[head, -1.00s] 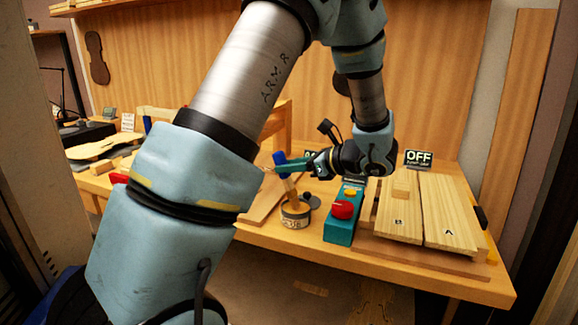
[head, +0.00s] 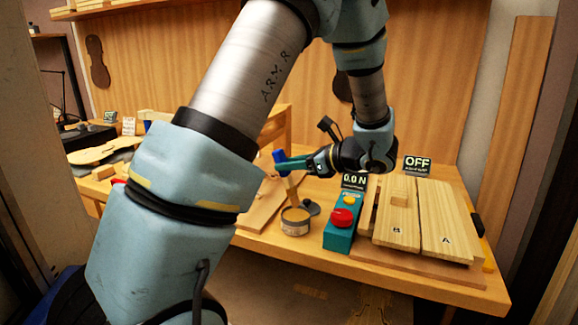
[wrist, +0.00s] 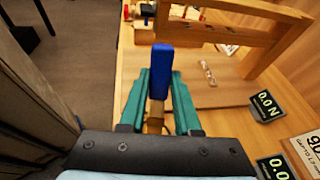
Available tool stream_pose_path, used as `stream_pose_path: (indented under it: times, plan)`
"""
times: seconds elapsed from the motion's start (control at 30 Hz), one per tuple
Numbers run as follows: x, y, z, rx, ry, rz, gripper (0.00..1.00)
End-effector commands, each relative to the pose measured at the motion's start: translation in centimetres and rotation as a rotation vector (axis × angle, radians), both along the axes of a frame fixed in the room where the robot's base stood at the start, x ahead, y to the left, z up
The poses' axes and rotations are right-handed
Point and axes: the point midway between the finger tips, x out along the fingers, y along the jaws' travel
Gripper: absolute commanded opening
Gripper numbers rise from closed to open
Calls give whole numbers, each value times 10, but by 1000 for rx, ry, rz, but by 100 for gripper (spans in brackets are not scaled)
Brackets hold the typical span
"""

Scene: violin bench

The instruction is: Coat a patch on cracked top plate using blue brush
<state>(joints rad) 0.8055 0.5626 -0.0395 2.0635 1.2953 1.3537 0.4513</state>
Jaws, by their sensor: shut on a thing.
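My gripper (head: 284,165) is shut on the blue brush (head: 279,157), with its teal fingers around the handle. The brush hangs roughly upright, its wooden lower part pointing down. In the wrist view the blue handle end (wrist: 162,62) stands between the fingers (wrist: 160,85). An open tin (head: 295,221) with amber contents is just below the brush. The brush's lower tip shows near the tin's back rim and seems above the contents. A pale violin top plate (head: 104,150) lies at the far left of the bench; no crack can be made out.
A teal box with a red knob (head: 342,217) stands right of the tin, a 0.0 N display (head: 354,181) behind it. Boards A (head: 445,215) and B (head: 396,222) lie at the right, an OFF sign (head: 417,163) behind. A wooden frame (wrist: 262,35) rises beside the brush.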

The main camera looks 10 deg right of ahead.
Motion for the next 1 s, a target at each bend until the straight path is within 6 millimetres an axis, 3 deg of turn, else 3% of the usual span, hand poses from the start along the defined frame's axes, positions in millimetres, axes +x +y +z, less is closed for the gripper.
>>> stream_pose_path:
  times: [0.47,1.0]
  plan:
    - [0,-1,39,-1,-1,-2,0]
    - [0,0,39,0,-2,-1,0]
